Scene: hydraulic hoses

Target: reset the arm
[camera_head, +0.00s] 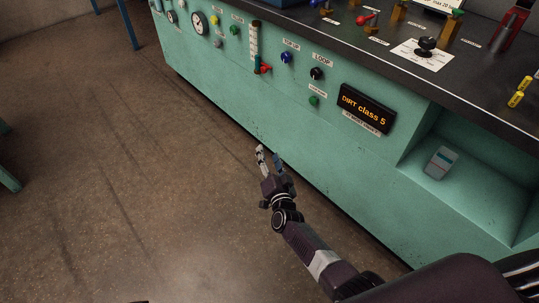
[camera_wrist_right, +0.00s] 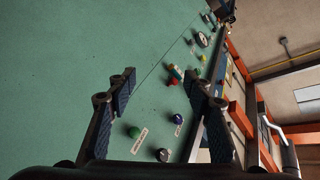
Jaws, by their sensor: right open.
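My right arm reaches in from the lower right in the head view, and its right gripper (camera_head: 270,161) hangs in front of the teal bench's front panel. The two fingers are apart with nothing between them. In the right wrist view the right gripper (camera_wrist_right: 160,90) shows its two fingers spread wide, with the teal panel and its knobs behind. I see no contact with the panel. My left gripper does not show.
The teal bench (camera_head: 230,90) carries a blue knob (camera_head: 286,57), a black knob (camera_head: 317,73), a green button (camera_head: 314,100) and a display reading "DIRT class 5" (camera_head: 366,108). A small grey-blue container (camera_head: 441,162) stands in the open recess. The floor (camera_head: 110,190) at left is clear.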

